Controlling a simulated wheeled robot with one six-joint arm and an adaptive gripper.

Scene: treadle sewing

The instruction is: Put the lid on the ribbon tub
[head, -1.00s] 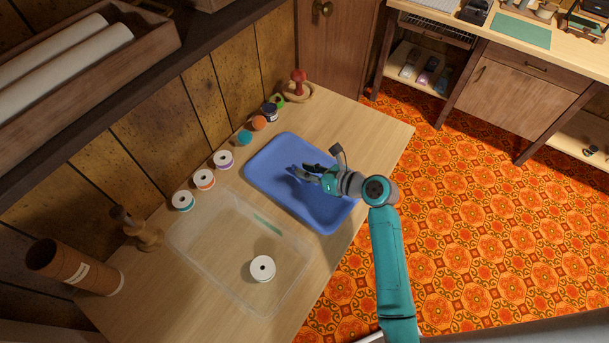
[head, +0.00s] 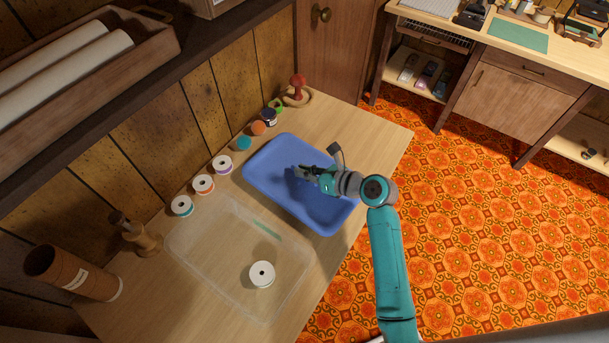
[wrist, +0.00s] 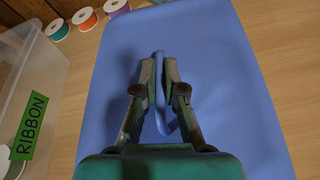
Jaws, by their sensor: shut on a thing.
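The blue lid (head: 268,160) lies flat on the wooden table, to the right of the ribbon tub. A blue loop handle (wrist: 161,57) stands up from its middle in the wrist view. My gripper (head: 300,171) is over the lid with its fingers shut on this handle, one on each side. The ribbon tub (head: 192,262) is clear plastic and open on top, with a white spool (head: 262,274) inside. Its green "RIBBON" label (wrist: 32,126) shows at the left of the wrist view. The far part of the handle in the head view is hidden by my fingers.
Several ribbon spools (head: 203,184) and small items stand in a row along the wall behind the tub and lid. The table right of the lid is clear.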

